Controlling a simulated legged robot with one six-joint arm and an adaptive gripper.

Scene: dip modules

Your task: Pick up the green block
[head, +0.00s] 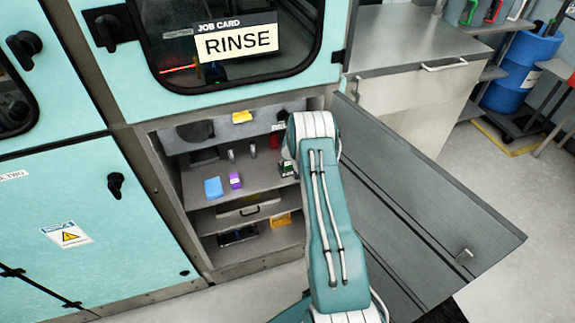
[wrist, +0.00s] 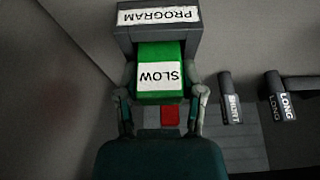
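The green block (wrist: 160,62) carries a white label reading SLOW, upside down in the wrist view. Its far end sits in or against a grey holder (wrist: 155,38) labelled PROGRAM. My gripper (wrist: 163,95) has one finger on each side of the block, with what look like narrow gaps; firm contact does not show. In the head view a small green and white piece (head: 286,169), apparently the block, shows at the cabinet opening beside my arm. My gripper is mostly hidden there behind my arm.
A red block (wrist: 170,117) lies beyond the fingers. Grey labelled pieces (wrist: 282,100) stand to the right. In the cabinet, a blue block (head: 213,187) and a purple block (head: 235,180) rest on the shelf, with a yellow block (head: 242,116) higher up. The open door (head: 430,220) is right of my arm.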

